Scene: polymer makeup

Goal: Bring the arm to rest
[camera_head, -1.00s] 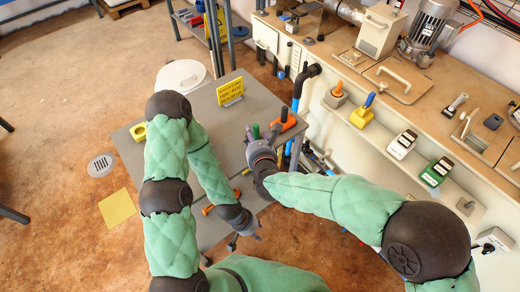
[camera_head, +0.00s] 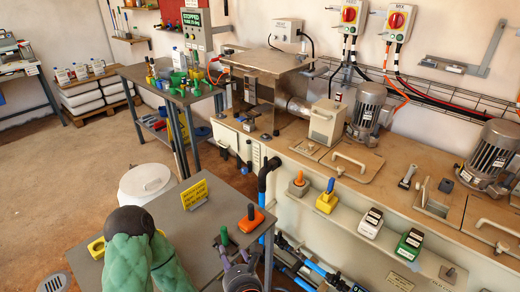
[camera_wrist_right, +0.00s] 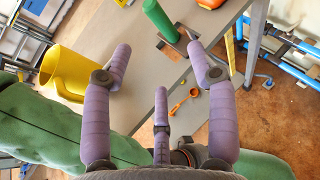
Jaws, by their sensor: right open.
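My right gripper (camera_head: 238,252) is at the bottom of the head view, over the grey table (camera_head: 195,228), with its lower part cut off. In the right wrist view, its purple fingers (camera_wrist_right: 159,62) are spread apart with nothing between them. A green upright cylinder on a dark base (camera_wrist_right: 160,20) stands just beyond the fingertips; it also shows in the head view (camera_head: 224,236). My left arm's green padded part (camera_head: 130,262) shows at the lower left of the head view. My left gripper does not show.
A long workbench (camera_head: 400,190) runs along the right.

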